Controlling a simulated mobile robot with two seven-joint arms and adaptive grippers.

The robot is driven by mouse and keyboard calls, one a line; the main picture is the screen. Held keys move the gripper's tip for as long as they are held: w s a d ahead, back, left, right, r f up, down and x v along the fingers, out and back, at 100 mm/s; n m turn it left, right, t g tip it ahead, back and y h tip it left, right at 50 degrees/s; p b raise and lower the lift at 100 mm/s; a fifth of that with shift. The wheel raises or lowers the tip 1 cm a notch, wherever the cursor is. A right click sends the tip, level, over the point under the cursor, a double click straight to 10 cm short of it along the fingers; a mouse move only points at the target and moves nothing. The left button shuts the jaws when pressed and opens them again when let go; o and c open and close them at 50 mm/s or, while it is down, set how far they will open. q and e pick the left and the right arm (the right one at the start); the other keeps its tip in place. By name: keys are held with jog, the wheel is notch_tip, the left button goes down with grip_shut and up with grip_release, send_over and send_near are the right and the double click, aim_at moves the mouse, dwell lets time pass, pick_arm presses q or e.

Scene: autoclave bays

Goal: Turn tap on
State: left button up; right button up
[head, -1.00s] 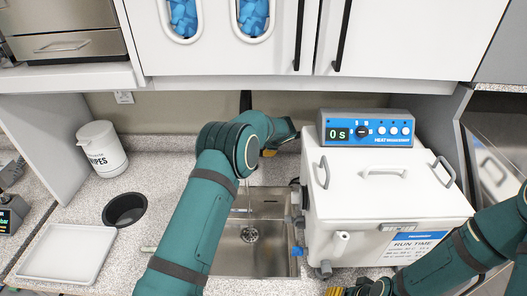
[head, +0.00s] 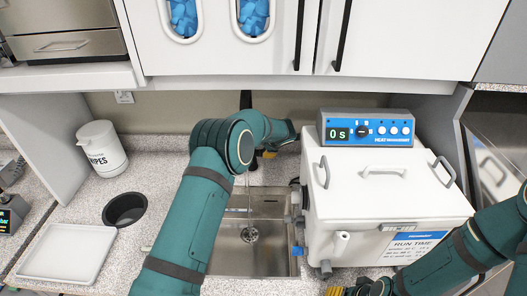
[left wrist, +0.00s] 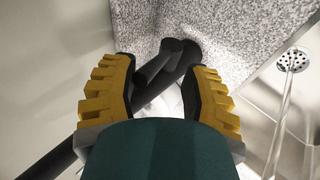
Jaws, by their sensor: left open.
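The black tap shows between and beyond my left fingers in the left wrist view (left wrist: 185,56). In the head view its upper end (head: 246,100) stands behind my arm, which hides much of it. My left gripper (left wrist: 161,66) is open, with a yellow-backed finger on either side of the tap; I cannot tell whether they touch it. A thin pale streak like running water (left wrist: 280,125) reaches the sink drain (left wrist: 293,60). It also shows over the steel sink (head: 225,260) in the head view. My right gripper (head: 356,290) is partly cut off at the bottom edge.
A white heated bath (head: 345,195) with a blue-grey control box (head: 367,130) stands right of the sink. White cupboards (head: 400,40) hang above.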

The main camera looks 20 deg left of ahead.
pick_arm(q)
jog(key=shift+w+a+r, duration=0.1)
jog(key=shift+w+r, duration=0.1)
jog(key=shift+r, duration=1.85)
jog(key=shift+w+r, duration=0.2)
jog(key=shift+r, duration=1.8)
